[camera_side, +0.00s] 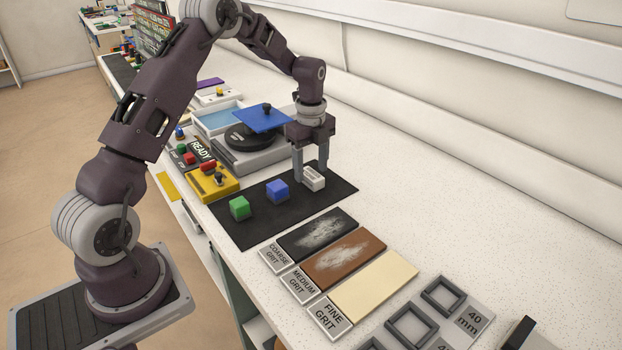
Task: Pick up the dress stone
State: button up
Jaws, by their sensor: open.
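The dress stone appears to be the small whitish block (314,180) with marks too small to read on its side. It lies at the right end of the black mat (292,214). My gripper (310,172) points straight down at the stone, with its jaws open. One finger shows at the stone's left edge and the other behind its right side. I cannot tell whether the fingers touch it. The fingers hide part of the stone's far side.
A blue block (277,190) and a green block (240,208) sit left of the stone on the mat. Coarse (318,233), medium (343,257) and fine (374,281) grit plates lie in front. A grey machine with a blue plate (263,118) stands behind left. The counter to the right is clear.

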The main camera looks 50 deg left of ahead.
notch_tip(320, 180, down, 2)
jog(key=shift+f, duration=0.1)
grip_shut()
